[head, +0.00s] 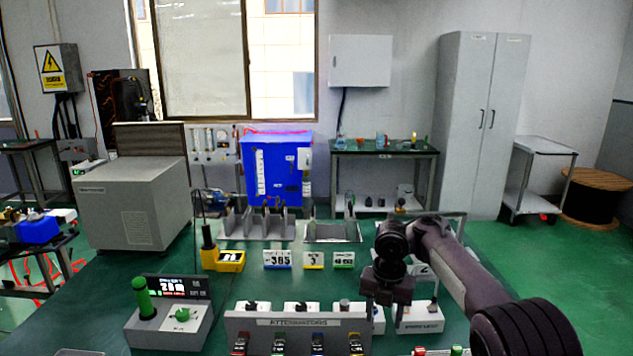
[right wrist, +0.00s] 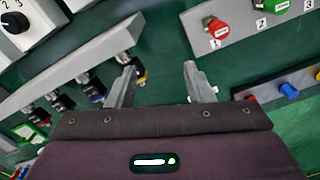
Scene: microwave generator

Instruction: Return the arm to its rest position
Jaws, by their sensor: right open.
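My right arm (head: 455,265) reaches in from the lower right in the head view. Its gripper (head: 388,292) points down above the green table, just right of the grey attenuators panel (head: 240,322). In the right wrist view the two fingers of this gripper (right wrist: 160,85) are spread apart with only green tabletop between them. The left finger is close to the panel's row of connectors (right wrist: 92,92), and I cannot tell whether it touches. My left gripper is not in view.
A box with a green handle (head: 168,318) stands at the left of the table. A yellow device (head: 222,258), number cards (head: 313,260) and grey holders (head: 332,232) stand farther back. Green tabletop (head: 80,318) is bare at left.

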